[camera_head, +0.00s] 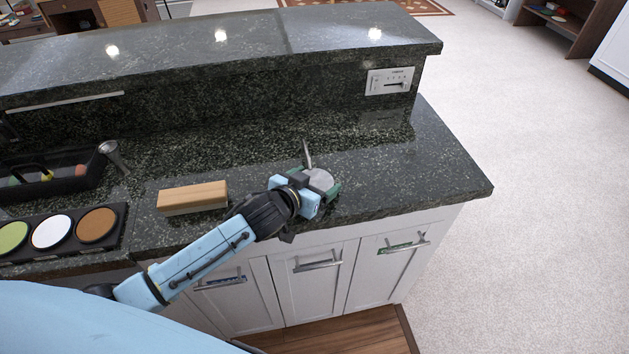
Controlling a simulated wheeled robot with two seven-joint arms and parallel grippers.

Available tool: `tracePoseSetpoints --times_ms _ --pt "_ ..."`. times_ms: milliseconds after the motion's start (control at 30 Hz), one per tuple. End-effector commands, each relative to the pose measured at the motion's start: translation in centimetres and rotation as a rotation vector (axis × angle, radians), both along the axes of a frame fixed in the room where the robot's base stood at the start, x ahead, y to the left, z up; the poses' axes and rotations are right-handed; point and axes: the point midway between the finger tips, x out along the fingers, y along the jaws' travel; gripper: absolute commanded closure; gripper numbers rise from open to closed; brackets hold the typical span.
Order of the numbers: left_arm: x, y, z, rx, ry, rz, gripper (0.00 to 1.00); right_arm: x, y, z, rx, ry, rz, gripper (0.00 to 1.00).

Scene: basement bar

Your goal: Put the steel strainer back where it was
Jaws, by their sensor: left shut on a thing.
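The steel strainer (319,179) shows as a round grey disc with a thin upright metal part at its back left. It is at the right part of the lower dark granite counter. My left gripper (325,191) reaches in from the left and is shut on the strainer. The fingers hide part of it, and I cannot tell whether it touches the counter. Dark green shows at the strainer's edge; I cannot tell what it belongs to. My right gripper is not in view.
A wooden block (192,196) lies left of my left gripper. Further left are a black tray (85,183), a steel flared piece (113,154) and a dark holder (118,228) with coloured discs. A raised ledge (230,50) runs behind. The granite counter (420,170) is clear at right.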

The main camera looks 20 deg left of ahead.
Motion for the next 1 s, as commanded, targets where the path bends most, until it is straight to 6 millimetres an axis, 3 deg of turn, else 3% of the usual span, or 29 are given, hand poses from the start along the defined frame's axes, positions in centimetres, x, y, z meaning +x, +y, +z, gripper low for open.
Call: tracePoseSetpoints --times_ms 100,133,267,567,767,1000 --pt "0.0 0.0 -0.3 -0.001 0.000 0.001 0.45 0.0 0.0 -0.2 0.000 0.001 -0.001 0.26" --pt "0.0 0.0 -0.3 -0.001 0.000 0.001 0.15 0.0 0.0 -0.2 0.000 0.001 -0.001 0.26" --pt "0.0 0.0 -0.3 0.000 0.000 0.001 0.00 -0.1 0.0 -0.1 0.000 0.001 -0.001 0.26" --pt "-0.1 0.0 0.2 0.001 0.000 0.000 0.00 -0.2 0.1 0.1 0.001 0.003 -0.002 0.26" --pt "-2.8 0.6 1.2 0.000 0.003 0.000 0.00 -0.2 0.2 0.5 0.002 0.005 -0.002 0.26" --pt "-7.4 1.5 3.1 0.000 0.003 0.000 0.00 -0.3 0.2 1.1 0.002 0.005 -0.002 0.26"
